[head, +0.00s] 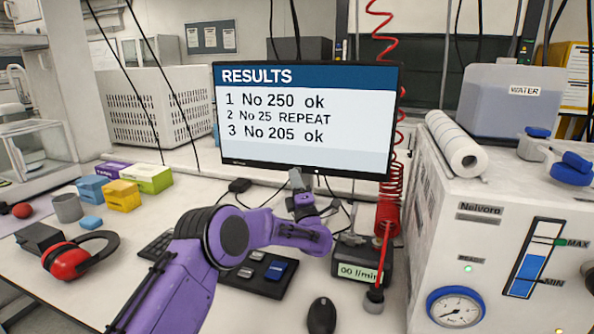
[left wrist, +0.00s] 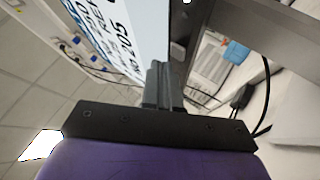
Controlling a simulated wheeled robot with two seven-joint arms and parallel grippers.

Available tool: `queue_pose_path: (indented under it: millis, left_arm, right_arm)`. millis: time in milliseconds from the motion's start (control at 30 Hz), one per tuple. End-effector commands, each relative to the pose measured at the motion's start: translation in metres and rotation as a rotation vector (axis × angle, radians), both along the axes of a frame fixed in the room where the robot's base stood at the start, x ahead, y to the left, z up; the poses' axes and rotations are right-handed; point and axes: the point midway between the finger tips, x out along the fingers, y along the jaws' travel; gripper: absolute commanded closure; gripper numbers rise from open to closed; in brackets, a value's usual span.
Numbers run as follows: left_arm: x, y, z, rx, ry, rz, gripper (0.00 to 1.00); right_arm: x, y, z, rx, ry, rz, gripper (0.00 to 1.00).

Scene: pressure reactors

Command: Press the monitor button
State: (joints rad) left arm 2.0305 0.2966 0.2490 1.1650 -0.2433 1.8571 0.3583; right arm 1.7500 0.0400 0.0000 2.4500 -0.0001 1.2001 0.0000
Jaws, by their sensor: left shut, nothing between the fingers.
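The monitor (head: 305,118) stands at the back of the bench with a lit results screen. Its dark lower bezel (head: 270,165) carries a small pale mark (head: 318,174), possibly the button; I cannot tell for sure. My left gripper (head: 296,176) is just below the bezel, left of that mark, fingers pointing up towards the monitor. In the left wrist view the gripper (left wrist: 159,68) has its fingers together and empty, close to the monitor's bezel (left wrist: 192,25). Whether they touch it I cannot tell. My right gripper is not in view.
A black flow meter (head: 360,262) and red coiled hose (head: 388,210) stand right of my arm. A dark keypad (head: 262,272) and mouse (head: 321,316) lie near it. A white reactor unit (head: 430,215) fills the right. Red ear defenders (head: 68,261) lie left.

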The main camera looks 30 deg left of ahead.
Motion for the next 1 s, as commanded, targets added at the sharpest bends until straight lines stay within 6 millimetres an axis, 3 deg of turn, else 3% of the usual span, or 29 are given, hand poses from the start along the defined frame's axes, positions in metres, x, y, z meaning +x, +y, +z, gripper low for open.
queue_pose_path:
  millis: [367,800,1000]
  left_arm:
    - [-0.003,-0.001,0.001,0.0,0.0,0.0,1.0]
    - [-0.043,-0.013,0.002,0.0,0.001,-0.002,1.0]
    - [-0.05,-0.014,0.0,0.0,-0.001,0.001,1.0]
  right_arm:
    - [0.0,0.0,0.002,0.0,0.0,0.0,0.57]
    - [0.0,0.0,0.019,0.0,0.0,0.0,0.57]
    - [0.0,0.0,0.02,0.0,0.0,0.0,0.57]
